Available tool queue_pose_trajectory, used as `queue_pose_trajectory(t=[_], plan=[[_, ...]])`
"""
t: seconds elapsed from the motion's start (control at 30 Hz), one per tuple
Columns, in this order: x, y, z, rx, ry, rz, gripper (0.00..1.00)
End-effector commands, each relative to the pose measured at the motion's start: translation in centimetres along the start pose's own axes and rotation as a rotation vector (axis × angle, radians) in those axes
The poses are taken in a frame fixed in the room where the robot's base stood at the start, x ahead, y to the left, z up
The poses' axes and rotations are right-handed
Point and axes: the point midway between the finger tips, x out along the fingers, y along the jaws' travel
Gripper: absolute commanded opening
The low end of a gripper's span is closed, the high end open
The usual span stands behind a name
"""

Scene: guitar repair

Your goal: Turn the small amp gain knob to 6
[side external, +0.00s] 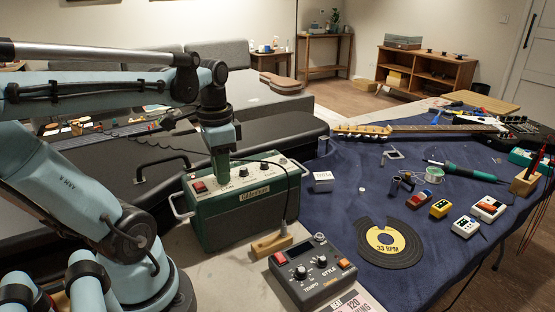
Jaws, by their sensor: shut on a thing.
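The small green amp (250,205) stands at the centre left, with its control panel on top and handles at its sides. A knob (243,172) and others further right show on the panel, and a red switch (199,187) is at its left. My gripper (221,178) points straight down onto the panel between the red switch and that knob. It is shut on a knob there, which the fingers hide. The scale marks and labels are too small to read, so the knob's setting cannot be told.
A cable (293,190) rises from the amp's right side. A dark pedal (313,272) and a wooden block (271,244) stand in front. To the right, a blue mat (350,205) holds a black record (391,243), a guitar neck (430,128) and small tools.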

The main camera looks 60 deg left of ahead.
Motion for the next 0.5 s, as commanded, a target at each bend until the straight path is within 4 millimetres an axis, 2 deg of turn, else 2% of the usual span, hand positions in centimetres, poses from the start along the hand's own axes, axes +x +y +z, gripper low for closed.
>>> queue_pose_trajectory(t=[0.2,0.5], plan=[[0.0,0.02,0.02,0.102,-0.001,0.001,0.0],[0.0,0.02,0.03,0.154,-0.001,0.001,0.0]])
